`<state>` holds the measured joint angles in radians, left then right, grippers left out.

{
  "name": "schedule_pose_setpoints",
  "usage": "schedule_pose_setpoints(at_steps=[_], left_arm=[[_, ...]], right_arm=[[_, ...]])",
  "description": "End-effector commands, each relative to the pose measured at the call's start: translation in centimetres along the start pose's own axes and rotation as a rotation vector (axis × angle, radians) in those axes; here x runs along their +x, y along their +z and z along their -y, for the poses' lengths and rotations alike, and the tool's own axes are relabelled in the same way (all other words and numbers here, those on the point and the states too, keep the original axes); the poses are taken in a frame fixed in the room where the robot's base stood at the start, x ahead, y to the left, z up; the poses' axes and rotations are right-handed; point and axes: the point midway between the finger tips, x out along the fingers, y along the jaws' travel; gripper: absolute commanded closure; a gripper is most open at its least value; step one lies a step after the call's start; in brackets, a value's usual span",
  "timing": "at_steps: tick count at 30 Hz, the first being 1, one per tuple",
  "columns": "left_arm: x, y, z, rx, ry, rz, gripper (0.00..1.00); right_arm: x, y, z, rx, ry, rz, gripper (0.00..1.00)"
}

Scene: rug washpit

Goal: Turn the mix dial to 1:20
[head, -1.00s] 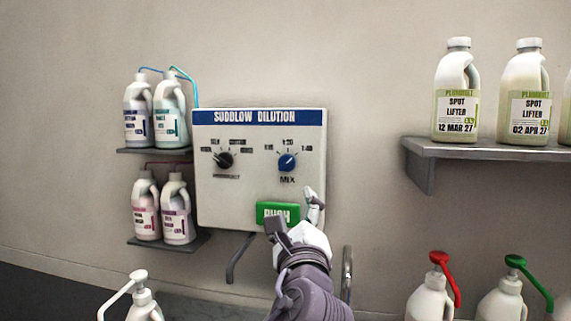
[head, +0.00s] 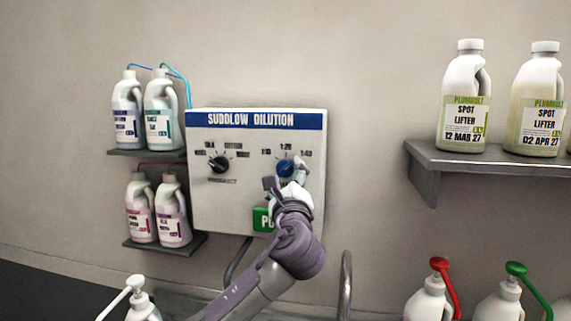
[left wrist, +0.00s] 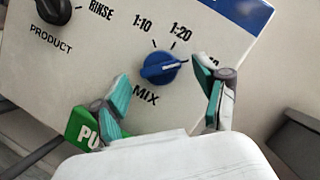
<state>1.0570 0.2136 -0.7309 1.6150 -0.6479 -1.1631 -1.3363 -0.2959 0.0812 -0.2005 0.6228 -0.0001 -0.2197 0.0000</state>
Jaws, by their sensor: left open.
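The dispenser panel (head: 236,200), headed SUDDLOW DILUTION, hangs on the wall. Its blue mix dial (head: 286,167) sits upper right, under the 1:10, 1:20 and 1:40 labels. In the left wrist view the dial (left wrist: 159,70) has its ridge pointing right, toward the label at the right, which a finger partly hides; it is not in line with 1:20. My left gripper (head: 284,177) is open in front of the dial. In the left wrist view its fingers (left wrist: 163,82) stand on either side of the dial, apart from it.
The black product dial (head: 219,165) is left of the mix dial. The green push button (head: 262,220) below is partly hidden by my gripper. Bottles (head: 126,125) stand on small shelves at left. Spot lifter jugs (head: 464,100) stand on a shelf (head: 440,155) at right.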

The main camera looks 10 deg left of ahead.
Motion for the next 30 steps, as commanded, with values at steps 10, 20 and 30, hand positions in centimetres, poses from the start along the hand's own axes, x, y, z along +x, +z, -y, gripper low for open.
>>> schedule_pose_setpoints(at_steps=[10,20,30], left_arm=[[1.5,0.0,0.0,0.000,-0.001,0.000,0.27],[1.5,0.0,0.0,0.000,-0.001,0.000,0.60],[1.4,-0.1,0.0,-0.008,0.004,-0.001,0.87]], right_arm=[[-0.7,0.0,0.0,0.001,0.000,0.000,0.27],[-0.7,0.7,0.1,0.001,-0.001,0.012,0.27],[-0.7,0.6,0.1,0.001,-0.001,0.010,0.27]])
